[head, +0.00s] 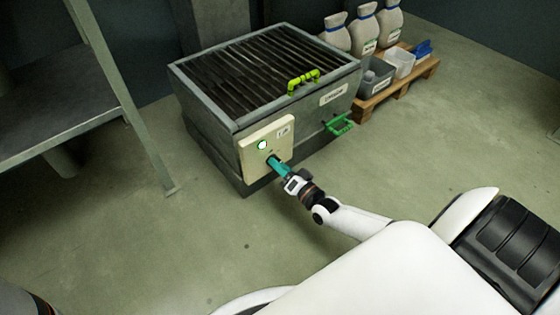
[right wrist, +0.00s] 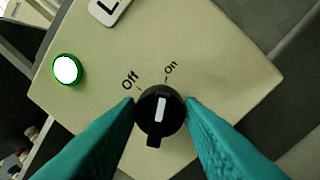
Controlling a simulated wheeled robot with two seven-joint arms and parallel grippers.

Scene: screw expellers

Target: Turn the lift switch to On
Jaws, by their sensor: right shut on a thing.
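The lift switch (right wrist: 153,138) is a black rotary knob with a white mark on a cream panel (head: 253,146), on the front of the grated grey bin. In the right wrist view, "Off" and "On" are printed above the knob, and its white mark points up, in line with the "On" tick. My right gripper (head: 272,161) has its teal fingers on both sides of the knob, shut on it. A round lamp (right wrist: 66,69) with a green rim glows white on the panel; it also shows in the head view (head: 262,145). My left gripper is not in view.
The bin (head: 205,120) has a yellow-green handle (head: 303,80) on top and a green handle (head: 340,124) at its side. A pallet (head: 385,98) with sacks and boxes stands behind to the right. A metal shelf (head: 60,125) stands at the left. Floor in front is clear.

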